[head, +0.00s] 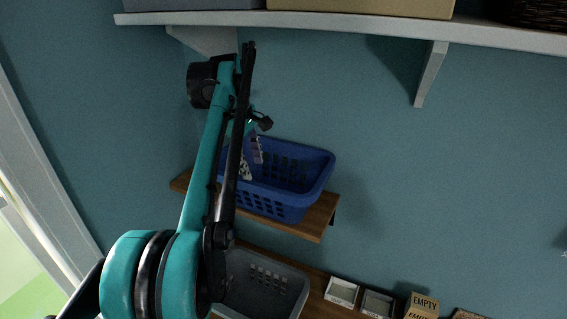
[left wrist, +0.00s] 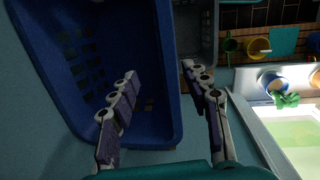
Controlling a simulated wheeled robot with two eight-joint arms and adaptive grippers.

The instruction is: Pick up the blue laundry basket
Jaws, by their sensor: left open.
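The blue laundry basket (head: 290,207) sits upright on a small wooden wall shelf (head: 312,226) in the head view, its open top facing up. It fills the left part of the left wrist view (left wrist: 165,60). My left gripper (head: 251,163) is at the basket's left end, partly hidden by my own arm. In the left wrist view the gripper (left wrist: 160,82) is open. One finger overlaps the basket's inside and the other is beyond its rim, with the basket's wall between them. Contact cannot be told. My right gripper is in neither view.
A grey basket (head: 262,284) stands below on a lower wooden surface, with small boxes (head: 341,291) to its right. A white shelf (head: 340,27) with a bracket (head: 430,75) runs overhead and bears boxes. The wall right of the blue basket is clear.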

